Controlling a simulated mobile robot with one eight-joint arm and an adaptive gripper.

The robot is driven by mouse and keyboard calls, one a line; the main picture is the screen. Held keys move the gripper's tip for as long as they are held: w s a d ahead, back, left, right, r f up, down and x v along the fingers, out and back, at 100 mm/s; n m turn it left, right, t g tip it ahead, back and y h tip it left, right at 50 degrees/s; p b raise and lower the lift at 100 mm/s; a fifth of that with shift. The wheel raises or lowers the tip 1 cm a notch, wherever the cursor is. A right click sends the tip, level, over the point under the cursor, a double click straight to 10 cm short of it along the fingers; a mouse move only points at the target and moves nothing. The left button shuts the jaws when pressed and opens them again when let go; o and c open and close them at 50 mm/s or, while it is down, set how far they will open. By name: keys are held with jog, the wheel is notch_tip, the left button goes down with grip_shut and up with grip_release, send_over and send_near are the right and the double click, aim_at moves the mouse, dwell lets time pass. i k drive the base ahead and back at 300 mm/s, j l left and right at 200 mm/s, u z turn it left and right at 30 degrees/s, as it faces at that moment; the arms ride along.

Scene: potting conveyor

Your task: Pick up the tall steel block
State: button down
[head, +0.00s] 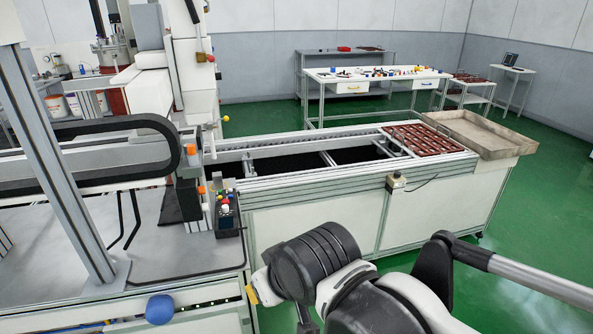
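I cannot make out a tall steel block for certain. A cluster of small objects (226,212) stands at the right end of the left machine's bench, with dark, white, red and blue parts too small to tell apart. My arm rises at the bottom centre and right, in front of the conveyor. My gripper's fingers do not show, so I cannot see whether it holds anything.
The conveyor (345,205) runs across the middle, with a red-brown slotted tray (424,139) and a shallow beige bin (482,137) at its right end. A cluttered white table (375,76) stands behind. Green floor (540,225) is clear at right.

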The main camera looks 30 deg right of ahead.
aim_at(217, 179)
jog(key=z, duration=0.25)
jog(key=i+l+u, duration=0.35)
jog(key=l, duration=0.3)
jog(key=i+l+u, duration=0.35)
jog(key=l, duration=0.4)
jog(key=i+l+u, duration=0.2)
jog(key=l, duration=0.25)
jog(key=i+l+u, duration=0.15)
jog(key=l, duration=0.25)
jog(key=i+l+u, duration=0.2)
jog(key=l, duration=0.25)
jog(key=l+u, duration=0.15)
jog(key=l, duration=0.3)
jog(key=k, duration=0.05)
